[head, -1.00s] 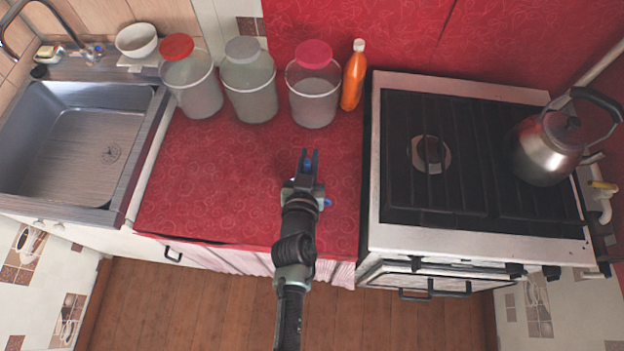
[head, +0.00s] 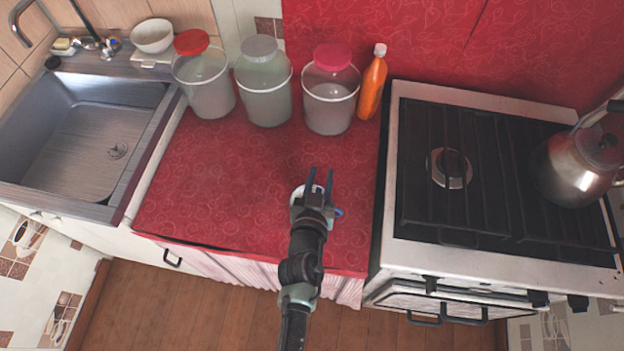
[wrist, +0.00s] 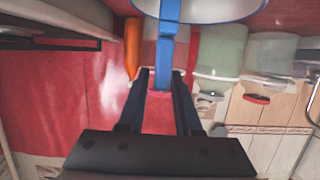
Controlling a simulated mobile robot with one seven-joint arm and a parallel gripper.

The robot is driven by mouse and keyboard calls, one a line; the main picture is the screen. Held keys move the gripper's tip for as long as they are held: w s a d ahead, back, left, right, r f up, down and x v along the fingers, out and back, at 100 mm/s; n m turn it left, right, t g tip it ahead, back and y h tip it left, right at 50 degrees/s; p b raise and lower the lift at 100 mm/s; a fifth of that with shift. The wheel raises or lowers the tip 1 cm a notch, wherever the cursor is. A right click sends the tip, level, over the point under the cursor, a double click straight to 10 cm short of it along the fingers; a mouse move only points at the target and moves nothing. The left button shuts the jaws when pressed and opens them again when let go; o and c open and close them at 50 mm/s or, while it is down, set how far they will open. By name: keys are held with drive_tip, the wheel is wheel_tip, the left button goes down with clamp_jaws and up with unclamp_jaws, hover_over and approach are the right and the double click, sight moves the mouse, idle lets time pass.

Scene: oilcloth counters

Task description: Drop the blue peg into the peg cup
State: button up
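The blue peg (wrist: 167,45) shows in the wrist view as a long bar between the fingers of my gripper (wrist: 162,75). It crosses in front of the blue rim of a white cup (wrist: 215,12) at the top edge; I cannot tell whether its hidden end is inside. The fingers stand apart, with a narrow gap beside the peg. In the head view my gripper (head: 319,180) is over the red counter, its two fingers spread. The cup is mostly hidden behind it there; a small blue part shows just right of the gripper.
Lidded jars (head: 208,85) and an orange bottle (head: 372,85) stand along the back of the red counter (head: 225,175). The sink (head: 80,140) is on the left. The stove (head: 480,180) with a kettle (head: 575,165) is on the right. The counter's left part is clear.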

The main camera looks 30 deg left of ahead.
drive_tip(key=shift+o, duration=1.1)
drive_tip(key=v, duration=1.3)
drive_tip(key=shift+b, duration=0.45)
drive_tip(key=w+d+r+m+t+h, duration=0.15)
drive_tip(key=w+r, duration=0.35)
drive_tip(key=r, duration=0.6)
drive_tip(key=w+d+r+m+t, duration=0.1)
drive_tip(key=w+d+r+t, duration=0.3)
drive_tip(key=r, duration=0.7)
drive_tip(key=w+r+m+t+h, duration=0.1)
drive_tip(key=w+r+t, duration=0.1)
drive_tip(key=w+r, duration=0.65)
drive_tip(key=s+d+r+t, duration=0.2)
drive_tip(key=s+r, duration=0.2)
drive_tip(key=r, duration=0.6)
drive_tip(key=s+d+r+t+h, duration=0.1)
drive_tip(key=s+r, duration=0.4)
drive_tip(key=r, duration=0.6)
drive_tip(key=s+d+r+t, duration=0.3)
drive_tip(key=s+r, duration=0.1)
drive_tip(key=r, duration=0.7)
drive_tip(key=shift+s, duration=0.3)
